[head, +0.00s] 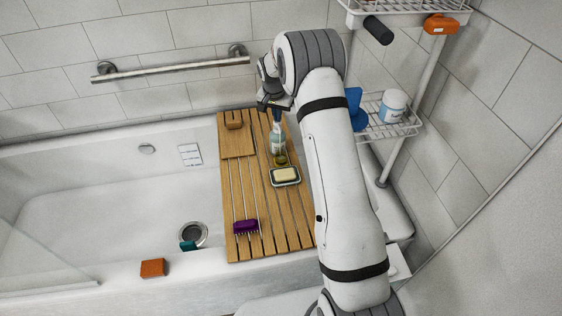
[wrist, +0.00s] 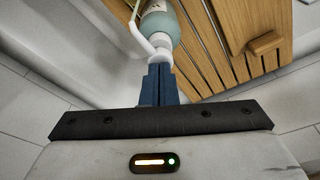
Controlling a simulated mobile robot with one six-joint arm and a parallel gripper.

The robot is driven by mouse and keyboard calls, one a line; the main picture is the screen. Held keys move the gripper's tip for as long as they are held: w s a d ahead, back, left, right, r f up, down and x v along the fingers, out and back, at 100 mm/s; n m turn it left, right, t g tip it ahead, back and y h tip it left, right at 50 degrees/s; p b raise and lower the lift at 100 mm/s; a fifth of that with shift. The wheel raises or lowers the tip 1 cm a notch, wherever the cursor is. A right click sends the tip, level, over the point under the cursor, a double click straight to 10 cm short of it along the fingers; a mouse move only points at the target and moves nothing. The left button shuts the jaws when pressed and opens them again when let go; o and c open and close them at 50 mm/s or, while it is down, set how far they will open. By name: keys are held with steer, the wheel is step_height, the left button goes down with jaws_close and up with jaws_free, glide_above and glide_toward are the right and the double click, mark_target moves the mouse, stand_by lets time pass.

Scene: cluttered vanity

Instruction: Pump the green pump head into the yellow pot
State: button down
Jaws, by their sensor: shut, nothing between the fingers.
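The pump bottle (head: 275,141) stands on the wooden bath tray (head: 267,215). Its body is pale green with a white label. In the wrist view the bottle (wrist: 164,25) has a white pump head and spout (wrist: 140,32). The small yellow pot (head: 281,160) sits on the tray just in front of the bottle; I cannot make it out in the wrist view. My gripper (head: 277,116) is above the bottle, its blue fingers shut and empty. In the wrist view the fingertips (wrist: 158,68) are right at the pump head; I cannot tell whether they touch it.
A soap dish (head: 285,183) with cream soap lies in front of the pot. A purple-headed rake-like thing (head: 245,227) and a wooden block (head: 234,121) are also on the tray. A wire rack (head: 390,128) stands at right. An orange block (head: 153,268) sits on the tub edge.

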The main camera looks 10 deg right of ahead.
steer(key=shift+r+p, duration=1.45)
steer(key=shift+r, duration=1.6)
steer(key=s+r+n+p, duration=0.1)
steer(key=s+r+n, duration=0.2)
steer(key=s+r, duration=1.65)
steer(key=s+f+n+y+p, duration=0.1)
steer(key=s+n, duration=0.2)
steer(key=s, duration=2.1)
steer(key=shift+t, duration=0.3)
steer(key=shift+d, duration=0.15)
